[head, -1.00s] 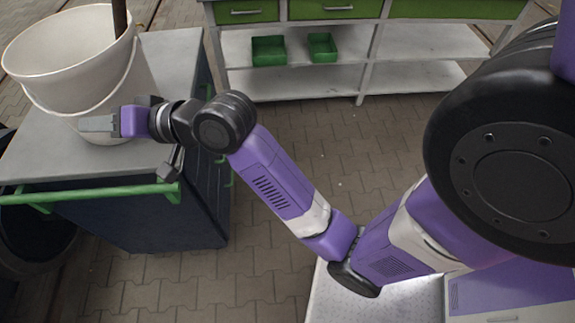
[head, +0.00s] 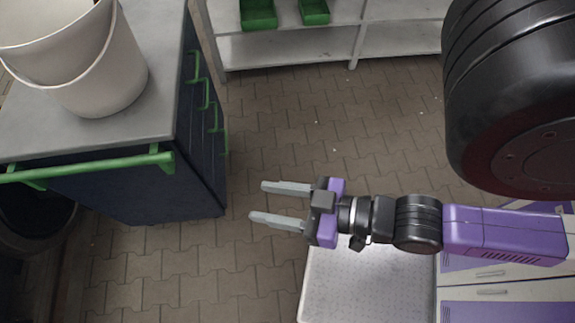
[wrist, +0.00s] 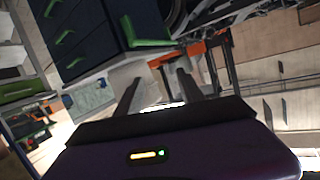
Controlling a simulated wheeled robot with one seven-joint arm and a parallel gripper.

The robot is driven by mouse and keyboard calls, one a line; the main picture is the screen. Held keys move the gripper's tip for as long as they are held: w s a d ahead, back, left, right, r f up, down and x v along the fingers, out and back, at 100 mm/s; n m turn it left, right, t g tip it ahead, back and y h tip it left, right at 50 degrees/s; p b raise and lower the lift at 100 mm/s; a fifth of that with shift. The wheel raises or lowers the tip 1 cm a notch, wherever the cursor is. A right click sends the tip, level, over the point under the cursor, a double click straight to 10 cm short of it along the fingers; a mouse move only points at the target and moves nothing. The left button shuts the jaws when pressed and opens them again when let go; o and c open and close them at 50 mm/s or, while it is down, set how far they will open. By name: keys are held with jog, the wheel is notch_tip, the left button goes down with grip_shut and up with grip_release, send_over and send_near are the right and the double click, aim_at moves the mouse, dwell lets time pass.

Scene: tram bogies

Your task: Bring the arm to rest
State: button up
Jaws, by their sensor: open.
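My gripper (head: 280,204) is open and empty in the head view, its two grey fingers apart and pointing left. It hangs over the paved floor, to the right of the dark blue cabinet and apart from it. My purple and black arm is folded back toward my body at the right. In the wrist view the two dark fingers of my gripper (wrist: 160,90) stand apart with nothing between them.
A white bucket (head: 120,65) stands on the grey-topped cabinet (head: 150,120) with a green rail (head: 90,168). A shelf unit (head: 290,48) holding green bins (head: 258,14) is at the back. The paved floor (head: 290,130) between them is clear.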

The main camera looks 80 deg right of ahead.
jog(key=s+n, duration=0.1)
jog(key=s+r, duration=0.1)
jog(key=s, duration=0.1)
jog(key=shift+r+n+y, duration=0.1)
jog(key=shift+n+y, duration=0.2)
jog(key=shift+n, duration=0.1)
jog(key=shift+c, duration=0.5)
